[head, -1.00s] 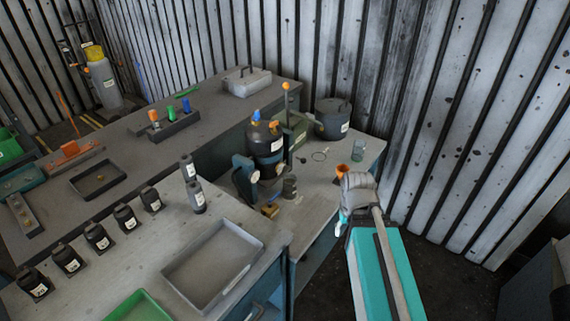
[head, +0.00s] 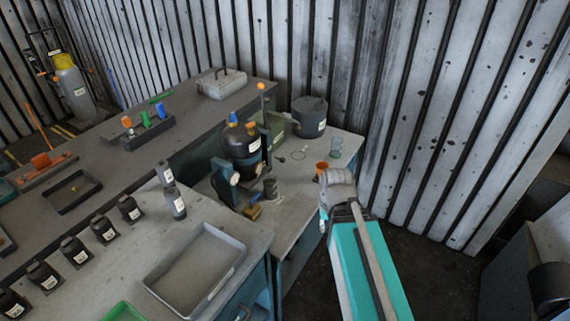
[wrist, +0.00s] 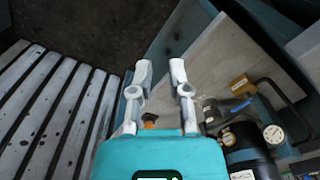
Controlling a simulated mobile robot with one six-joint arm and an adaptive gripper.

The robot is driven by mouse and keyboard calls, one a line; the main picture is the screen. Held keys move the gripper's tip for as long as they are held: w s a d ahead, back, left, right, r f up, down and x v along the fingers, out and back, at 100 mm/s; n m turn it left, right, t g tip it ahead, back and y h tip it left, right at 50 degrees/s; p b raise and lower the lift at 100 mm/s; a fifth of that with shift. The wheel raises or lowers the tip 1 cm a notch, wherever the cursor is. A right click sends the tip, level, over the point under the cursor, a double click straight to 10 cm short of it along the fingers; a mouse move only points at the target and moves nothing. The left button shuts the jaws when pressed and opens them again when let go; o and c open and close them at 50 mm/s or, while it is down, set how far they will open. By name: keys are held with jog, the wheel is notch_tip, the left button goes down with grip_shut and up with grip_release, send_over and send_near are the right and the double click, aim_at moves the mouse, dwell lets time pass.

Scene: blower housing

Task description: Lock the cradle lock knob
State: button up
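The dark cylindrical housing (head: 242,148), with blue and orange caps on top, stands in a cradle on the far bench. White round faces that look like gauges show on its side. It also shows in the wrist view (wrist: 245,145), with a gauge (wrist: 273,134) beside it. I cannot tell for sure which part is the cradle lock knob. An upright lever with an orange ball (head: 261,86) stands just behind the housing. My gripper (wrist: 160,66) is open and empty in the wrist view, apart from the housing.
A yellow block (wrist: 242,86) lies near the housing. A grey tray (head: 232,242) and several black bottles occupy the near bench.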

jog(key=w+a+f+t+y+b, duration=0.1)
jog(key=w+b, duration=0.1)
jog(key=w+a+f+m+t+b, duration=0.1)
jog(key=w+f, duration=0.1)
jog(key=w, duration=0.1)
jog(key=w+a+f+y+b, duration=0.1)
jog(key=w+b, duration=0.1)
jog(key=shift+w+a+f+m+t+y+b, duration=0.3)
jog(key=shift+a+f+t+b, duration=0.05)
jog(key=shift+a+t, duration=0.05)
grip_shut()
jog(key=m+t+y+b, duration=0.3)
jog(key=m+t+b, duration=0.9)
jog(key=b, duration=0.5)
send_near(284, 161)
jog(key=v, duration=0.6)
jog(key=shift+a+r, duration=0.1)
jog(key=shift+a, duration=0.05)
jog(key=b+x, duration=0.2)
jog(key=x, duration=1.1)
jog(key=shift+w+a+f+b, duration=0.1)
jog(key=shift+w+f+b, duration=0.2)
jog(key=shift+w, duration=0.1)
